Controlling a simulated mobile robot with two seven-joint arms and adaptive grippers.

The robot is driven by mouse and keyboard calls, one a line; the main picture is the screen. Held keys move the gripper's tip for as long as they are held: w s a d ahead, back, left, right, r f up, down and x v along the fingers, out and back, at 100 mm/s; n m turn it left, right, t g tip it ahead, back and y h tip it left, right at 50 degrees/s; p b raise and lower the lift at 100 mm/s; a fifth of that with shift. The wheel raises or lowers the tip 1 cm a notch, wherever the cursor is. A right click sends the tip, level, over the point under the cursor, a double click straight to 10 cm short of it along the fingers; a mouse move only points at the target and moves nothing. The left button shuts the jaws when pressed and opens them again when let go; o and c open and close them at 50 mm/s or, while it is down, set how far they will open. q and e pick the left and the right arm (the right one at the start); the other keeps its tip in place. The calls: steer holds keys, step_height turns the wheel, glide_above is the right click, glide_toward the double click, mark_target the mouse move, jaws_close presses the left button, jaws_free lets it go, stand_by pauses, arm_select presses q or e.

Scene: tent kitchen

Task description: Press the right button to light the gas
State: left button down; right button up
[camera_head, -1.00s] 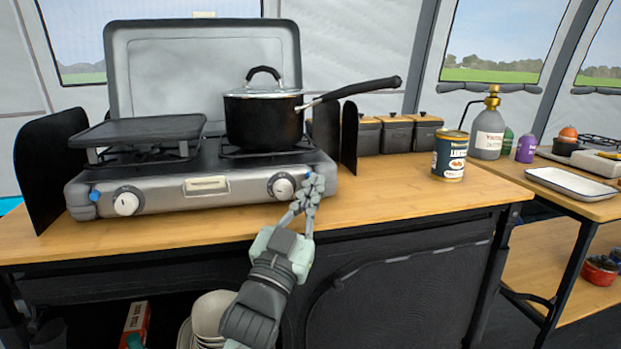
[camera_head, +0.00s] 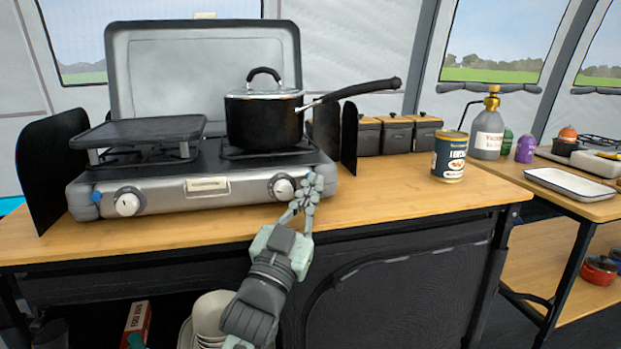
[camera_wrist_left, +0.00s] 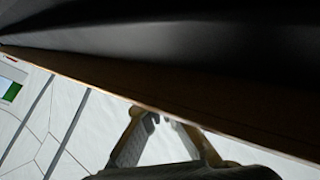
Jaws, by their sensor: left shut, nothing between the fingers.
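The grey two-burner gas stove (camera_head: 160,202) stands on the wooden table with its lid up. Its right knob (camera_head: 282,187) is on the front panel under the pot. The right button is not visible; my left gripper (camera_head: 313,184) covers the panel just right of that knob. The gripper is shut and empty, its fingertips at the stove's front right corner; I cannot tell if they touch it. A blue button (camera_head: 96,197) shows left of the left knob (camera_head: 127,203). The left wrist view shows the gripper fingers (camera_wrist_left: 165,118) below a dark edge. My right gripper is not in view.
A black pot (camera_head: 262,122) sits on the right burner, its long handle reaching right. A flat griddle (camera_head: 140,131) covers the left burner. A can (camera_head: 449,158) stands at the table's right. The tabletop between stove and can is clear.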

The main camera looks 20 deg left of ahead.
arm_select(q)
steer(key=shift+w+a+r, duration=0.3)
steer(key=shift+a+r, duration=0.15)
steer(key=shift+a, duration=0.1)
stand_by(0.7)
stand_by(0.4)
steer(key=shift+p, duration=0.3)
steer(key=shift+d+f, duration=0.1)
steer(key=shift+s+d+f, duration=0.4)
steer(key=shift+s+d, duration=0.1)
steer(key=s+d, duration=0.2)
steer(key=s, duration=0.1)
